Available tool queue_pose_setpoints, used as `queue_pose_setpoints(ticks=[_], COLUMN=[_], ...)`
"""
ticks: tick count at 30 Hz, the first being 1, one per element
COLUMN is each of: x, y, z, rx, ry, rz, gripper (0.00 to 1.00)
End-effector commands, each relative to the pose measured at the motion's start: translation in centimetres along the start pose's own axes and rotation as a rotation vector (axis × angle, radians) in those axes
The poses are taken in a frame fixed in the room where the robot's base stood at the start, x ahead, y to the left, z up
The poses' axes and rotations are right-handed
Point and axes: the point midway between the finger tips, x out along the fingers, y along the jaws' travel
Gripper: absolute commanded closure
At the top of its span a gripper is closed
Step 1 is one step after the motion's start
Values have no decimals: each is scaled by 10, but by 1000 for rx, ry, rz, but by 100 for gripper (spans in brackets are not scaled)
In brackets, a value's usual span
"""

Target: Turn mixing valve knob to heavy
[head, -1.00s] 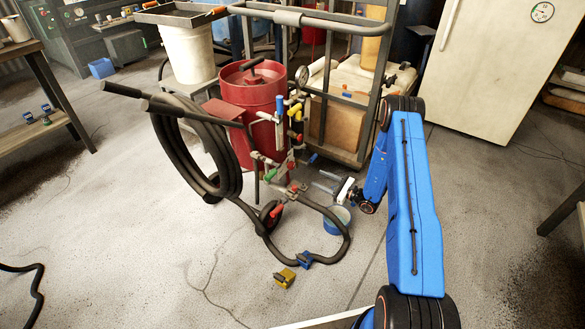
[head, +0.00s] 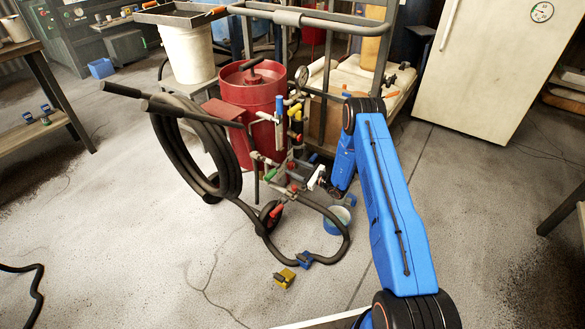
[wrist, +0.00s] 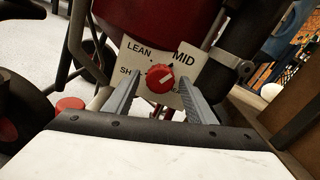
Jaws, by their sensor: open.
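My gripper (wrist: 159,84) is open, with one grey finger on each side of the knob. I cannot tell whether the fingers touch it. The right finger hides part of the lower right word. In the head view my gripper (head: 312,181) is beside the valve fittings of the red blast pot (head: 243,100). The knob is not clear there.
A coiled black hose (head: 200,150) hangs left of the valves and loops on the floor. A blue tape roll (head: 337,220) lies below my gripper. Yellow (head: 284,278) and blue (head: 304,260) small items lie nearer. A cart frame stands behind. Floor at left is open.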

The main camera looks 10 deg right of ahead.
Motion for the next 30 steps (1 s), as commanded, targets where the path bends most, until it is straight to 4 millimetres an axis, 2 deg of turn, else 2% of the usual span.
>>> queue_pose_setpoints(ticks=[4,13,14,18,19,30], x=[9,11,11,10,10,10], y=[1,0,0,0,0,1], z=[0,0,0,0,0,0], rx=[-1,0,0,0,0,50], ry=[-1,0,0,0,0,-1], rz=[1,0,0,0,0,1], gripper=[50,50,54,88,91,91])
